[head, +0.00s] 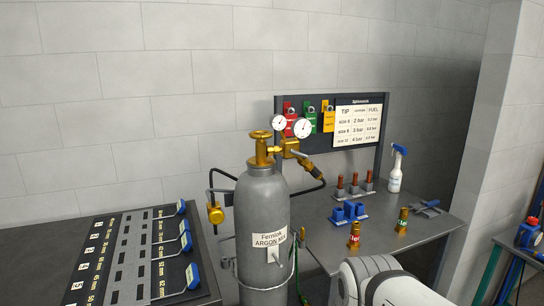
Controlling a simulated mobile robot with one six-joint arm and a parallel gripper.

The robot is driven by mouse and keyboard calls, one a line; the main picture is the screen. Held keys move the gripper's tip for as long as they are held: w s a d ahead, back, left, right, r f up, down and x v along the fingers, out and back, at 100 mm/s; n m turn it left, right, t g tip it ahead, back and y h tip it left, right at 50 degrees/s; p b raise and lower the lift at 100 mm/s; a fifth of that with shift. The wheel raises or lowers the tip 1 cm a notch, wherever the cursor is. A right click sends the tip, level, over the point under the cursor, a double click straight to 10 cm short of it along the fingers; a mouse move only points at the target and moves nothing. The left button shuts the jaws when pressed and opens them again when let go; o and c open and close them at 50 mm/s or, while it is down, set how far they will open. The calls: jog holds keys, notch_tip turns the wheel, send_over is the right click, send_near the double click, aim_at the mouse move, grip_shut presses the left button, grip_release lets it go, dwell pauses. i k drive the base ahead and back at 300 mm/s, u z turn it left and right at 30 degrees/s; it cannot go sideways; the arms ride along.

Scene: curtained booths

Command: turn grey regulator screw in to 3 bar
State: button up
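A grey gas cylinder (262,212) labelled as argon mix stands upright in front of the bench. A brass valve with a round handwheel (260,136) sits on its top. A brass regulator (290,146) is fixed to the valve's right side and carries two white round gauges, a left gauge (279,122) and a right gauge (302,127). The gauge readings are too small to tell. A brass and dark fitting (308,166) points down and right from the regulator. I cannot make out the regulator's adjusting screw. My gripper is not in view; only a white link of my arm shows at the bottom.
A tip chart (358,122) and coloured lockout tags hang on the back board. A spray bottle (396,169), blue blocks (348,212) and brass fittings stand on the right bench (385,237). A dark panel (130,257) with blue-handled tools lies left. A black hose passes behind the cylinder.

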aim_at(296, 152)
jog(key=u, duration=1.4)
jog(key=k, duration=0.95)
jog(key=z, duration=1.35)
jog(key=i, duration=1)
